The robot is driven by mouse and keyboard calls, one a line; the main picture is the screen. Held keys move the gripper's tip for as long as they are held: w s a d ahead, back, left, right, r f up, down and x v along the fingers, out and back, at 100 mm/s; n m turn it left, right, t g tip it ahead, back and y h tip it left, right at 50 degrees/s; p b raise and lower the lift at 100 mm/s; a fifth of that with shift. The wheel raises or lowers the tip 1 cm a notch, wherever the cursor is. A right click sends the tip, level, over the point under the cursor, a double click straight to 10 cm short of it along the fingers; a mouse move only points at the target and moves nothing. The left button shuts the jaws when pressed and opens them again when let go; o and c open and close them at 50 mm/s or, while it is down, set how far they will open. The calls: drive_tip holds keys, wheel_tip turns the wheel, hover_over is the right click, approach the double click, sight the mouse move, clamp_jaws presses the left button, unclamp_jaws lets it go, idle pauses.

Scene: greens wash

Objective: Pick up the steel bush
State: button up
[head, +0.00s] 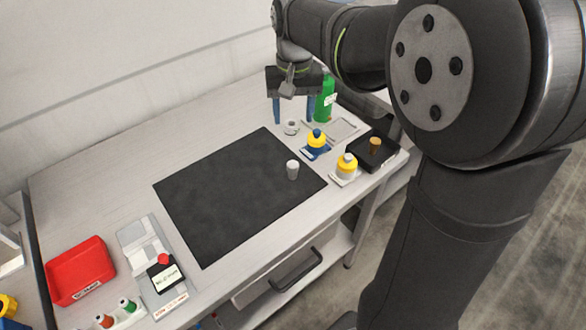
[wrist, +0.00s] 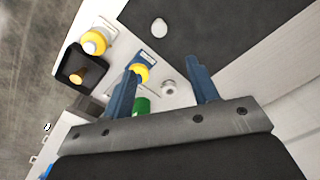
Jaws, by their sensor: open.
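A small light-grey ringed piece with a dark centre, which looks like the steel bush (head: 291,127), stands on the pale bench just behind the black mat. In the wrist view the steel bush (wrist: 168,88) shows between the two blue fingers. My gripper (head: 293,115) is open and empty, pointing down above the bush with a finger to each side; it also shows in the wrist view (wrist: 162,68). I cannot tell the exact height gap. A plain pale cylinder (head: 292,170) stands upright on the mat, apart from the gripper; it also shows in the wrist view (wrist: 159,28).
A green bottle (head: 325,97) stands close to the right finger. Yellow-topped containers (head: 316,139) (head: 346,166) and a black tray (head: 378,153) stand to the right. The black mat (head: 225,200) is mostly clear. A red bin (head: 80,270) is at the front left.

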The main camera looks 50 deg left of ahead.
drive_tip(key=n, duration=0.4)
approach(293, 163)
drive_tip(key=shift+n, duration=0.3)
wheel_tip(293, 163, down, 5)
drive_tip(key=shift+a+f, duration=0.15)
drive_tip(key=shift+s+f, duration=0.2)
drive_tip(key=shift+f, duration=2.75)
drive_tip(key=shift+c, duration=0.4)
drive_tip(key=c, duration=1)
